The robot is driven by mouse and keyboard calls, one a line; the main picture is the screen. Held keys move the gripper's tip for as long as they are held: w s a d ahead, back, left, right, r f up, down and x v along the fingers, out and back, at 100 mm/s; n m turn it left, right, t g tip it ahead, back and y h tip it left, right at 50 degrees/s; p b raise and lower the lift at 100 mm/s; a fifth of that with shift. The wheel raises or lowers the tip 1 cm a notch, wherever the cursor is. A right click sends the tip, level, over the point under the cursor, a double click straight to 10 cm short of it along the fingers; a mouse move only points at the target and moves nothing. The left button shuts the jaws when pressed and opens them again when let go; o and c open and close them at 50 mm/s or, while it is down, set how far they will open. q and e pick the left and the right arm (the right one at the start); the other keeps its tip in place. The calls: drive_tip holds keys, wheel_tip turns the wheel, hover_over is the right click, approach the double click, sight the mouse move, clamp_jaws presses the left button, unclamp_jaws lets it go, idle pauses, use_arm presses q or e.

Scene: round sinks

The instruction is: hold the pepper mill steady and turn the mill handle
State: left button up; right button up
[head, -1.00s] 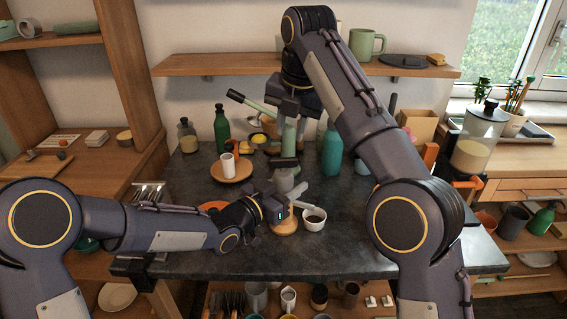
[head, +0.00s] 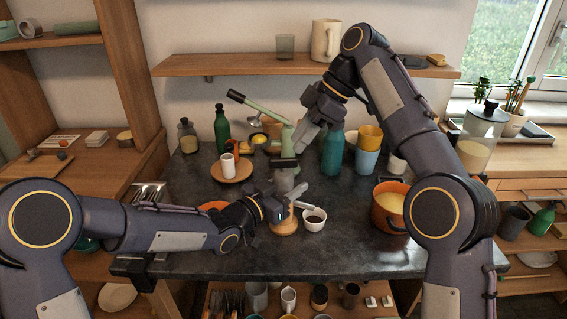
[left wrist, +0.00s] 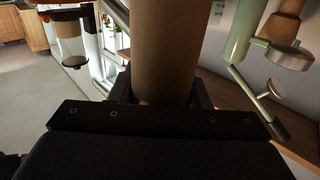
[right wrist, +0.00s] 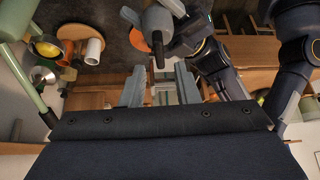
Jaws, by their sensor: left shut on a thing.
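The pepper mill stands upright on the dark counter, with a wooden foot (head: 285,226), a grey top (head: 284,181) and a dark mill handle (head: 284,162). My left gripper (head: 287,201) is shut around its body. In the left wrist view the brown mill body (left wrist: 165,50) rises between the jaws. My right gripper (head: 310,134) is empty, above and behind the mill, apart from it. In the right wrist view its fingers (right wrist: 160,90) are spread, and the mill's grey top and dark handle knob (right wrist: 158,52) appear beyond them.
A green lever press (head: 275,122) stands behind the mill, near my right gripper. A white bowl (head: 314,224) sits close on the mill's right. A teal bottle (head: 333,155), cups (head: 368,160) and an orange pot (head: 388,212) stand further right. A wall shelf (head: 230,65) runs behind.

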sight(286, 158)
drive_tip(key=shift+x, duration=2.45)
clamp_jaws()
